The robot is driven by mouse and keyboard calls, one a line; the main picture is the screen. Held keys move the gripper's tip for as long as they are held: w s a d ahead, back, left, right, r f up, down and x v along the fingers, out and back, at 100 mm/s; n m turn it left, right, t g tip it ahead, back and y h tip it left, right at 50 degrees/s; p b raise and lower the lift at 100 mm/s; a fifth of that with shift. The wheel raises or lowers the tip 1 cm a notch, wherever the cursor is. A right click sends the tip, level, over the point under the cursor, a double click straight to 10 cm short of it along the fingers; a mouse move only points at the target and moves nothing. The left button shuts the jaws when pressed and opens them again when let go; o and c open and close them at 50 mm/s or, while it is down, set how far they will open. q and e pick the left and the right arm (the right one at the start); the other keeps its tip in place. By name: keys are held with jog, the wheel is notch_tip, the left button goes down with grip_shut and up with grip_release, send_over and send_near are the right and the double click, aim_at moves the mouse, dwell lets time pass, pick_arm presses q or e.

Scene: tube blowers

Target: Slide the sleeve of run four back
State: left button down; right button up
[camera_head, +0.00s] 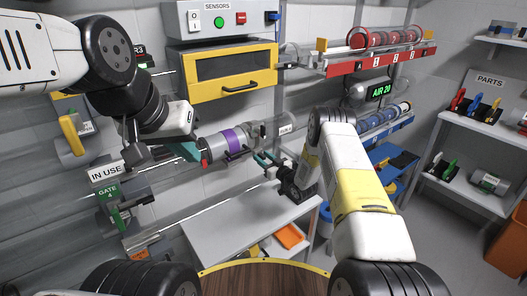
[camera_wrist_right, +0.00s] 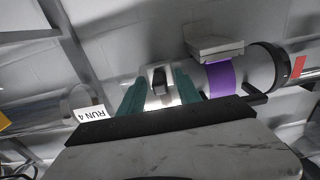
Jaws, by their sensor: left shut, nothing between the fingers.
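The run four sleeve is a pale grey cylinder with a purple band (camera_head: 232,139) on the clear tube in the middle of the head view. In the right wrist view the purple band (camera_wrist_right: 221,78) lies right of my fingers, and a "RUN 4" label (camera_wrist_right: 90,113) lies to their left. My right gripper (camera_wrist_right: 158,85) is open, its teal fingers on either side of a small light block with a dark part (camera_wrist_right: 159,80). I cannot tell whether they touch it. My left gripper (camera_head: 190,150) is shut and empty, close to the sleeve's left end beside a red mark (camera_head: 203,160).
An "IN USE" sign (camera_head: 107,171) and a green gate 4 sign (camera_head: 108,192) are at left. A yellow-framed cabinet (camera_head: 234,72) and the sensors box (camera_head: 222,18) are above. A grey table (camera_head: 225,240) with an orange tray (camera_head: 289,236) is below. Shelves (camera_head: 470,125) stand at right.

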grip_shut()
dwell(1.4)
